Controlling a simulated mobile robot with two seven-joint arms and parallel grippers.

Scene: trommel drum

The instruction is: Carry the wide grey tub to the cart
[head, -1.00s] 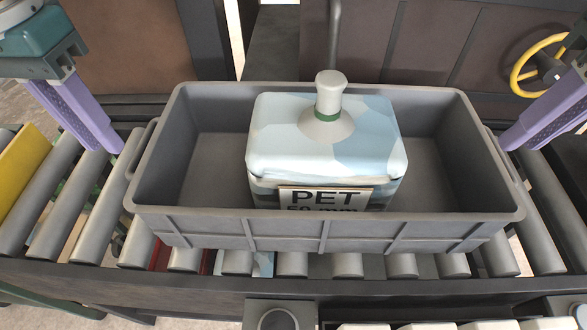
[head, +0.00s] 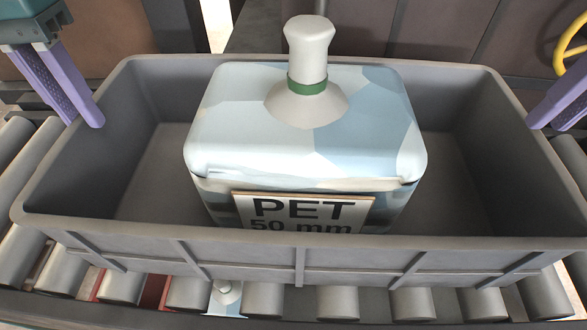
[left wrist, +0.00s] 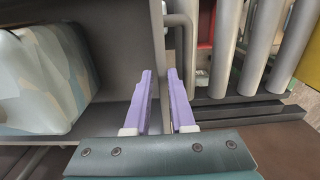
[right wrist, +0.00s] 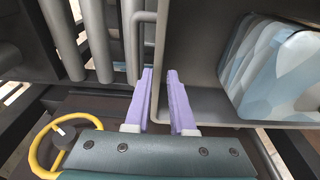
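The wide grey tub (head: 340,262) sits across the rollers, large in the head view. It holds a pale blue and white bottle-like block (head: 300,140) with a neck, a green ring and a "PET 50 mm" label. My left gripper (head: 86,124) is at the tub's left end; in the left wrist view its fingers (left wrist: 160,72) point down either side of the end wall, open. My right gripper (head: 540,127) is at the right end; in the right wrist view its fingers (right wrist: 160,72) likewise straddle the end wall, open. Contact with the wall cannot be told. The cart is not recognisable in view.
Grey rollers (head: 262,298) run beneath and beside the tub. A red item and a small pale bottle shape (head: 226,288) show beneath the rollers. A yellow handwheel (head: 570,45) is at the upper right, by dark brown panels behind the tub.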

